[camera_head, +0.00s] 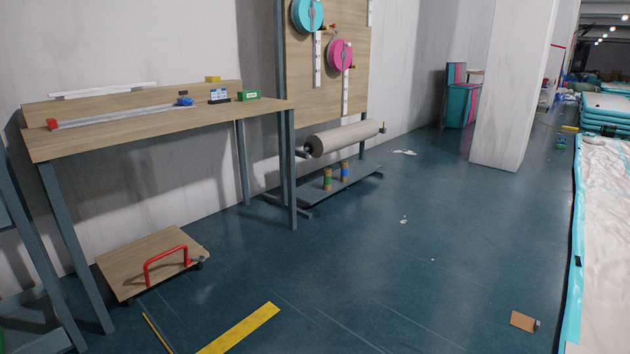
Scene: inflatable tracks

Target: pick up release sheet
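No object is clearly recognisable as the release sheet. Thin white strips (105,90) lie along the raised back of the wooden workbench (165,121) at left. A large beige roll (345,138) hangs on a rack below a wooden panel. Small white scraps (404,152) lie on the floor right of the rack, and a small brown flat piece (523,321) lies at lower right. I cannot tell which of these, if any, is the sheet. Neither of my grippers is in view.
A wooden dolly with a red handle (166,265) sits below the bench. A yellow strip (240,329) lies on the floor in front. A white pillar (513,85) stands at right, and a white track with blue edging (602,230) runs along the right. The middle floor is mostly clear.

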